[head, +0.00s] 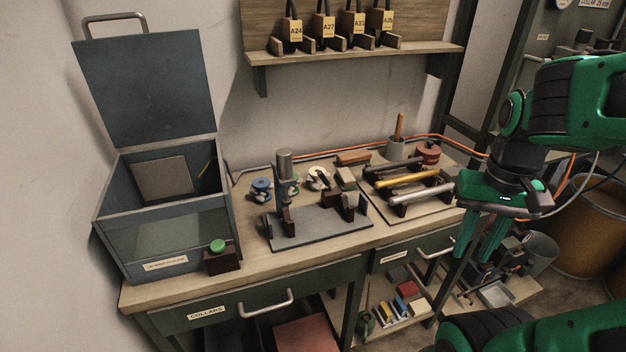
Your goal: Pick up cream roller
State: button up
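Several rollers lie side by side on a rack on the right part of the workbench. My gripper (480,246) points down just right of the rack, in front of the bench's right end. Its two green fingers look spread, with nothing visible between them.
A grey open-lidded box (165,225) stands on the bench's left. A fixture with a grey base plate (318,228) occupies the middle, with small spools behind. A cup (396,149) and red spool (429,153) stand behind the rollers. A shelf (350,50) hangs above.

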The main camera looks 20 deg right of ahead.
aim_at(316, 184)
jog(key=u, duration=1.85)
jog(key=k, duration=0.85)
jog(key=z, duration=1.75)
jog(key=i, duration=1)
